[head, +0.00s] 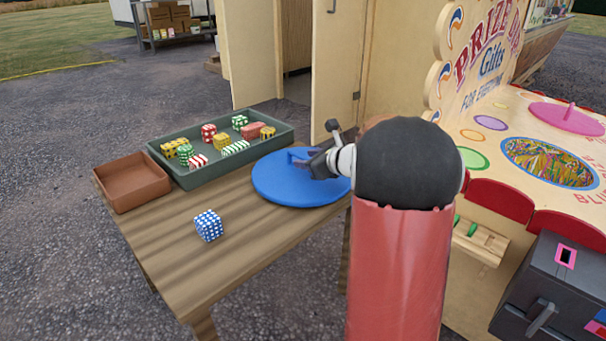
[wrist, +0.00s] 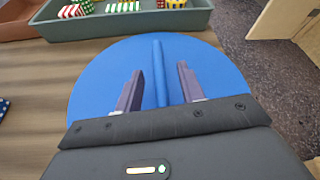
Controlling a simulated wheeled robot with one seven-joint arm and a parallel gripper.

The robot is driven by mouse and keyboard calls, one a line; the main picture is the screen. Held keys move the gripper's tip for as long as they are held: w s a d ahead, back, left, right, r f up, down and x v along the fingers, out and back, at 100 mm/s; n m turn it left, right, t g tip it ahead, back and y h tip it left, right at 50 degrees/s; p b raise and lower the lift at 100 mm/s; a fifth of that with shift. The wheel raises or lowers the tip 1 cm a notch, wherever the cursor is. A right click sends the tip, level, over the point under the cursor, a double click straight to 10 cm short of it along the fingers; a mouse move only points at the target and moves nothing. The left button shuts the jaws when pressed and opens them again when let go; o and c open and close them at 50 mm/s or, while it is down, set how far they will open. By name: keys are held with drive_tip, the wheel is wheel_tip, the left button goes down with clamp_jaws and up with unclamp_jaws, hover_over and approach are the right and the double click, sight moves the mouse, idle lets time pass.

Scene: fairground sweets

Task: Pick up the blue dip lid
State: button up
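The blue dip lid (head: 300,194) is a flat round disc lying on the wooden table, in the middle of the head view. In the wrist view the lid (wrist: 105,80) fills the centre, with a raised blue bar handle (wrist: 158,60) across it. My gripper (wrist: 158,75) is open over the lid, one finger on each side of the handle, with a gap on both sides. In the head view my gripper (head: 305,160) is at the lid, and my arm hides the lid's right edge.
A green tray (head: 205,184) with several patterned boxes stands behind the lid, close to its edge. A brown tray (head: 133,184) is at the left. A blue checked cube (head: 208,225) sits on the table (head: 175,265). A prize stall (head: 500,130) stands at the right.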

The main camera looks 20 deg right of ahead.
drive_tip(key=shift+x, duration=1.05)
clamp_jaws()
drive_tip(key=shift+r, duration=0.1)
idle(0.5)
